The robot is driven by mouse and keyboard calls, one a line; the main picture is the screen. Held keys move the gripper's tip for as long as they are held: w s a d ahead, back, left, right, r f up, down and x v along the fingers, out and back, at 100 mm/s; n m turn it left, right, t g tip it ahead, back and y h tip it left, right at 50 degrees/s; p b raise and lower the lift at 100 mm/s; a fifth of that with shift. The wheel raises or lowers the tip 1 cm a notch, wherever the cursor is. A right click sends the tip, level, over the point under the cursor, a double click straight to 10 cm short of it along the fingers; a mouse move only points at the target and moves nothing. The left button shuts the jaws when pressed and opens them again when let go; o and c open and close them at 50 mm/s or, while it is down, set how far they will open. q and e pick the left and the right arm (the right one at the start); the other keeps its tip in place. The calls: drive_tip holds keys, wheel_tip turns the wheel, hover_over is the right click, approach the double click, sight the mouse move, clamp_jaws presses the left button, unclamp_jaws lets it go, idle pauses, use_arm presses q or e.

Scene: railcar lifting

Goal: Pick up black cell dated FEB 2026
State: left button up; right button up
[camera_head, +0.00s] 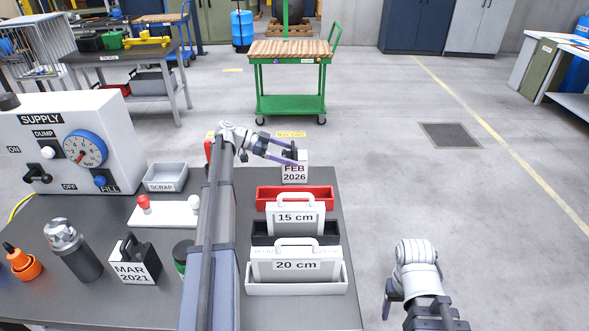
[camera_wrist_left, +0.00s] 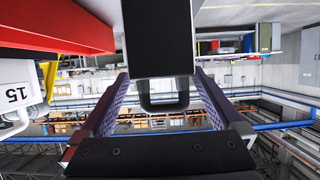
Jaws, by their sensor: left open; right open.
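The cell labelled FEB 2026 (camera_head: 294,173) stands at the far end of the dark table, its white label facing me. In the left wrist view its black body (camera_wrist_left: 160,45) hangs into the picture from the top, with a dark loop handle (camera_wrist_left: 165,105). My left gripper (camera_head: 298,153) is open at the top of this cell. In the left wrist view its fingers (camera_wrist_left: 165,92) lie on either side of the handle, with gaps showing. Another black cell, labelled MAR 2021 (camera_head: 134,272), stands at the front left. My right gripper (camera_head: 408,298) is open and empty, off the table's right side.
A red tray (camera_head: 265,193) and white blocks marked 15 cm (camera_head: 295,219) and 20 cm (camera_head: 296,266) stand in front of the FEB 2026 cell. A supply box (camera_head: 110,120), scrap tray (camera_head: 165,183) and dark cylinder (camera_head: 78,255) are left. Floor on the right is clear.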

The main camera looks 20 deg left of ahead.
sight(303, 159)
use_arm(q)
drive_tip(key=shift+w+d+f+b, duration=0.25)
drive_tip(key=shift+d+f+b, duration=0.1)
drive_tip(key=shift+f+b, duration=0.05)
drive_tip(key=b+x, duration=0.1)
drive_tip(key=x, duration=0.2)
drive_tip(key=shift+w+d+f+b, duration=0.15)
drive_tip(key=shift+f+b, duration=0.1)
drive_tip(key=shift+b, duration=0.1)
drive_tip(key=shift+w+d, duration=0.15)
drive_tip(key=shift+d, duration=0.05)
clamp_jaws()
